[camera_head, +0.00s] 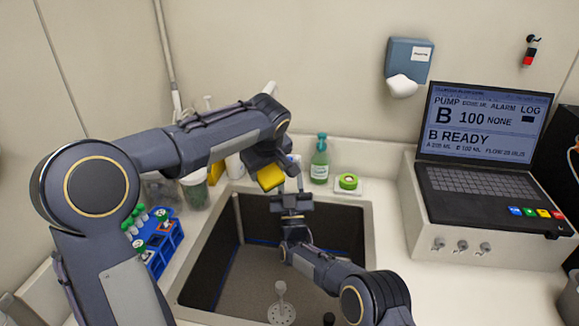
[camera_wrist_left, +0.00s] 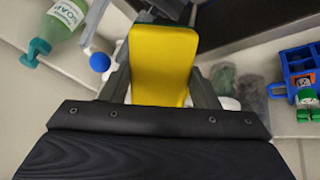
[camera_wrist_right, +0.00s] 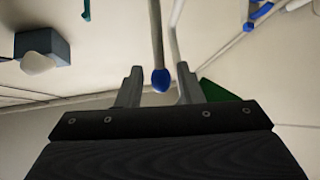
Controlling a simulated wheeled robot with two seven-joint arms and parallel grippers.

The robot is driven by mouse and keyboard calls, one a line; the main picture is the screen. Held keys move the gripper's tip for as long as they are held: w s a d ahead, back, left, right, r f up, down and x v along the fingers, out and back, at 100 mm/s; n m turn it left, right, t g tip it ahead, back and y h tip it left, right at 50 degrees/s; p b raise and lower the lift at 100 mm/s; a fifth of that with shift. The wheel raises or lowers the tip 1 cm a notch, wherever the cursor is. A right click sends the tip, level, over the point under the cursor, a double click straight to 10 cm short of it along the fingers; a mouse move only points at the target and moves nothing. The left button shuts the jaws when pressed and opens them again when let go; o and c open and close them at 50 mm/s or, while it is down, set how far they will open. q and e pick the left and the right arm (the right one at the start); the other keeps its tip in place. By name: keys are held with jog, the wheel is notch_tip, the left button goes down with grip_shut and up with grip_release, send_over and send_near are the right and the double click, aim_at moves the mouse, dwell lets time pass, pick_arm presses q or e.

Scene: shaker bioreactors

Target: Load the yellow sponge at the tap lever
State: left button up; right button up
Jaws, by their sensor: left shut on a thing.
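The yellow sponge (camera_head: 270,177) is held over the far edge of the sink. It fills the space between the fingers in the left wrist view (camera_wrist_left: 163,65). My left gripper (camera_head: 262,162) is shut on it. My right gripper (camera_head: 292,187) points up just beside the sponge, over the sink's back. In the right wrist view its fingers (camera_wrist_right: 158,88) are apart, with a blue-tipped rod (camera_wrist_right: 160,79), seemingly the tap lever, showing between them; contact cannot be told. A blue knob (camera_wrist_left: 99,61) shows beside the sponge in the left wrist view. The tap is mostly hidden by my arms in the head view.
A blue tube rack (camera_head: 165,245) is at the left. A pump console with a screen (camera_head: 480,130) stands right. The right counter front is clear.

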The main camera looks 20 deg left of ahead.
jog(key=shift+x, duration=1)
grip_shut()
